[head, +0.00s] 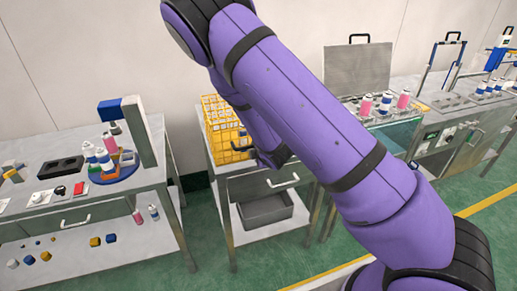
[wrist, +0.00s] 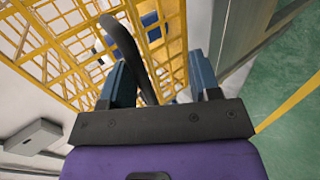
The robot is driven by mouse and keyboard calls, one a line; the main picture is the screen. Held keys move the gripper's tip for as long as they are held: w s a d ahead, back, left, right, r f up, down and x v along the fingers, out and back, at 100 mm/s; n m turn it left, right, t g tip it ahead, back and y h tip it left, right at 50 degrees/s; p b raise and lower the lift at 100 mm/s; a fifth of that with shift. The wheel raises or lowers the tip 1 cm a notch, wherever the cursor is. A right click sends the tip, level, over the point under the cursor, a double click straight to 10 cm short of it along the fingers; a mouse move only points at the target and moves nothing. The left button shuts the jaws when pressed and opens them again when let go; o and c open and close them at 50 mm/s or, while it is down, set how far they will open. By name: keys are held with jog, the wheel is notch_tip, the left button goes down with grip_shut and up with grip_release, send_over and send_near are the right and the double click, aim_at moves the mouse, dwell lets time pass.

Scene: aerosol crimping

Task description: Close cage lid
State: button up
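The yellow wire cage (head: 222,128) stands on a metal table at the middle of the head view. Its right part is hidden behind my purple arm, and I cannot clearly tell the lid from the walls. In the wrist view yellow wire panels (wrist: 52,52) fill the upper left and middle. My gripper (wrist: 162,82) is at the cage with its two blue-grey fingers wide apart. A dark curved bar (wrist: 125,45), which looks like a handle, runs between the fingers, closer to the left one. No grip on it shows. In the head view my gripper is mostly hidden behind my arm.
A left table (head: 150,175) carries a blue-and-white post device (head: 140,130) and several cans. Right of my arm, a bench holds an upright grey panel (head: 358,68) and pink cans. A grey bin (head: 265,209) sits under the cage table. Green floor shows between the tables.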

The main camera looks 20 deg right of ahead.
jog(key=shift+s, duration=0.2)
jog(key=v, duration=1)
jog(key=shift+r, duration=0.25)
jog(key=shift+s, duration=0.1)
jog(key=s+d+r+m+g, duration=0.2)
jog(key=s+r+m, duration=0.35)
jog(key=r, duration=0.45)
jog(key=s+d+r+m+g, duration=0.2)
jog(key=s+d+r+m, duration=0.15)
jog(key=r+m, duration=0.45)
jog(key=s+r+m+g, duration=0.1)
jog(key=s+r+m, duration=0.1)
jog(key=s+r, duration=0.4)
jog(key=s+r+m+g, duration=0.1)
jog(key=s+r, duration=0.5)
jog(key=s, duration=0.7)
jog(key=shift+s+d+r+m, duration=0.2)
jog(key=shift+r+m, duration=0.1)
jog(key=shift+m, duration=0.45)
